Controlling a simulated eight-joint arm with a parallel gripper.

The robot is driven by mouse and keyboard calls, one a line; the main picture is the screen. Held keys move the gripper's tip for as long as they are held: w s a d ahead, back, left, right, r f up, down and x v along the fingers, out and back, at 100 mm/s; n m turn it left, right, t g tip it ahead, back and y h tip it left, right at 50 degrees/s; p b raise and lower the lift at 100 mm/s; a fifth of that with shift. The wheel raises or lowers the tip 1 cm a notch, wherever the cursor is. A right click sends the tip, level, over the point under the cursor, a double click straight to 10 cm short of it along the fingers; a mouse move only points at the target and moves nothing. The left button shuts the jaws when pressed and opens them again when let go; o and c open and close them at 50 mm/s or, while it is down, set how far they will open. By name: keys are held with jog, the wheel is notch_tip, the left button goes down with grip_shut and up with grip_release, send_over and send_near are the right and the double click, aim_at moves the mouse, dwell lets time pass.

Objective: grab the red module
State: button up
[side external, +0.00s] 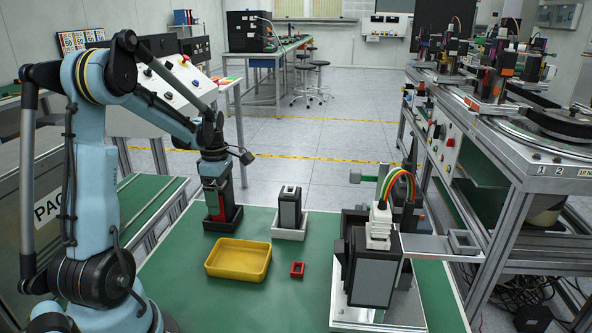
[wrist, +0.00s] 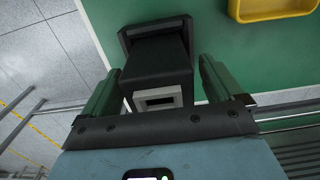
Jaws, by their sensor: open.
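A dark upright module with a red face (side external: 219,204) stands in a black tray (side external: 236,216) on the green table in the side view; I take this as the red module. My gripper (side external: 215,183) points down over it and overlaps its top. In the wrist view, the dark block (wrist: 157,68) with a light grey end piece lies between the two fingers of my gripper (wrist: 157,80). The fingers are open, one on each side, with a visible gap at the right. Its red face is not visible there. Contact cannot be told from the side view.
A yellow bin (side external: 238,261) lies in front of the tray. A grey-black module (side external: 290,208) in a white tray stands to the right. A small red frame (side external: 297,269) lies nearby. A tall device with coloured wires (side external: 374,262) stands at the right.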

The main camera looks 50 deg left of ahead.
aim_at(222, 185)
jog(key=c, duration=1.2)
jog(key=shift+r, duration=0.1)
jog(key=shift+r, duration=0.5)
jog(key=r, duration=0.1)
jog(key=d+r, duration=0.1)
jog(key=r, duration=0.1)
jog(key=shift+w+r, duration=0.2)
jog(key=shift+r, duration=0.1)
jog(key=d+r, duration=0.2)
jog(key=d, duration=0.1)
jog(key=w+d+r, duration=0.1)
jog(key=d+r, duration=0.1)
jog(key=d, duration=0.2)
jog(key=w+d+r, duration=0.1)
jog(key=d+r, duration=0.1)
jog(key=d, duration=0.1)
jog(key=shift+w+d+r, duration=0.1)
jog(key=shift+d+r, duration=0.05)
jog(key=shift+d, duration=0.05)
